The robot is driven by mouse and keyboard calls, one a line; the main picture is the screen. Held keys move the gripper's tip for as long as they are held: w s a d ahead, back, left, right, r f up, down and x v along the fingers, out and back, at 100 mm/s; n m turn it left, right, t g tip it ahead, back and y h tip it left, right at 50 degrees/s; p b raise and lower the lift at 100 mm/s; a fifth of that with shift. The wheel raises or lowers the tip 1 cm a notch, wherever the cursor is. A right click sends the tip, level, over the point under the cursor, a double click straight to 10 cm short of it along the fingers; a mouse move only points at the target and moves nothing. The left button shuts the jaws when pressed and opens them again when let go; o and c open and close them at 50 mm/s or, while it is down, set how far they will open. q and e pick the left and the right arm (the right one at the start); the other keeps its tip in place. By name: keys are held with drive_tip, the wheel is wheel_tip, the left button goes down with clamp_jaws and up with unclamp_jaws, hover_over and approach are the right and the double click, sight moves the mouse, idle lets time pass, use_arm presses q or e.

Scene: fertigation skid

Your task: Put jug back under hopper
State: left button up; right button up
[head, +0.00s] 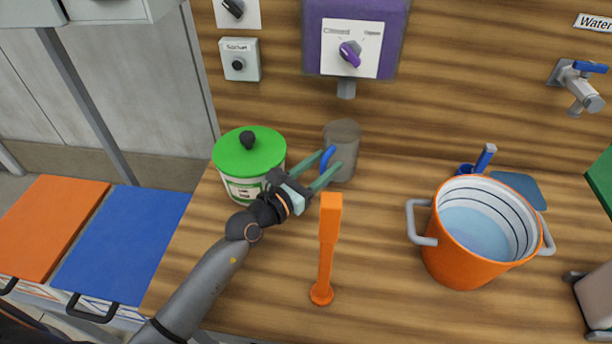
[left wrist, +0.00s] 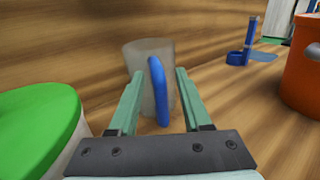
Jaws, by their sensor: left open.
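The jug (head: 343,146) is a grey translucent cylinder with a blue handle (head: 327,158). It stands upright on the wooden counter, below the spout (head: 346,88) of the purple hopper (head: 390,25). My left gripper (head: 329,165) is open, with its green fingers reaching toward the jug from the left front. In the left wrist view the jug (left wrist: 148,68) stands ahead, and its blue handle (left wrist: 159,92) appears between the two open fingers (left wrist: 158,100). I cannot tell whether the fingers touch it. My right gripper is not in view.
A green-lidded tub (head: 249,175) stands close left of my left gripper. An orange upright post (head: 326,250) stands in front of it. An orange bucket (head: 472,262) with pale liquid stands right, with a blue-handled item (head: 484,158) behind it. Counter between jug and bucket is clear.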

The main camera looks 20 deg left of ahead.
use_arm(q)
drive_tip(key=v, duration=0.5)
drive_tip(key=b+v, duration=0.1)
drive_tip(key=v, duration=0.4)
drive_tip(key=shift+f, duration=0.25)
drive_tip(key=shift+v, duration=0.95)
drive_tip(key=shift+r, duration=0.1)
